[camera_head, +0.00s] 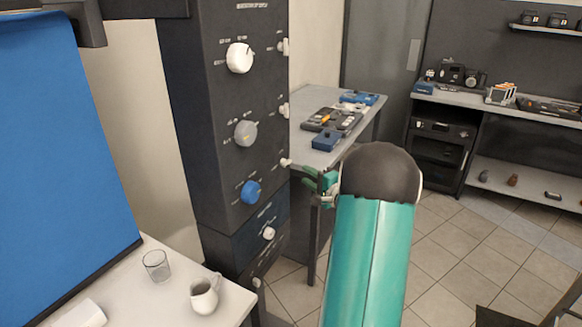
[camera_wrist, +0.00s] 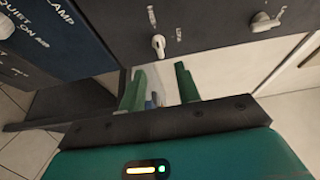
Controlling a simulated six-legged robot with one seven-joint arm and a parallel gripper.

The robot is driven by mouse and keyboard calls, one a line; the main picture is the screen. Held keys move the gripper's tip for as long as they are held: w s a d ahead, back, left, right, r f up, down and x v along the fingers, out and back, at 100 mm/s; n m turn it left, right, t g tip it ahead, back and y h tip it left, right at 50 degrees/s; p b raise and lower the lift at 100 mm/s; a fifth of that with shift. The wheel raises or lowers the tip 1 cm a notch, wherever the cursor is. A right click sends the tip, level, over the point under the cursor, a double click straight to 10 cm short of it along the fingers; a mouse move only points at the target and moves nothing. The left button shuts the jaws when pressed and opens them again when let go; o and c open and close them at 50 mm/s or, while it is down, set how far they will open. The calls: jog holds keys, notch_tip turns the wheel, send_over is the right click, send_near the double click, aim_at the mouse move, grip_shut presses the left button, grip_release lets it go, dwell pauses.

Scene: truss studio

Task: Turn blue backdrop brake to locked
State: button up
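A blue knob (camera_head: 251,191) is on the front of a tall dark panel tower in the head view; its label is too small to read. A blue backdrop (camera_head: 60,150) hangs at the left. My gripper (camera_wrist: 160,80) shows two green fingers apart with nothing clearly between them. In the head view the gripper (camera_head: 316,182) is near the tower's right side, mostly hidden by my arm. In the wrist view a white lever (camera_wrist: 158,45) on a dark face is just beyond the fingertips, apart from them.
The tower also has a white knob (camera_head: 239,57), a grey knob (camera_head: 245,132) and small white side levers (camera_head: 285,110). A table with a glass (camera_head: 156,265) and white jug (camera_head: 204,296) stands front left. A grey table (camera_head: 310,155) with devices stands behind. Tiled floor is open at right.

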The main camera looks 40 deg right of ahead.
aim_at(289, 164)
jog(key=w, duration=0.8)
jog(key=shift+w+d, duration=0.4)
jog(key=shift+c, duration=0.2)
grip_shut()
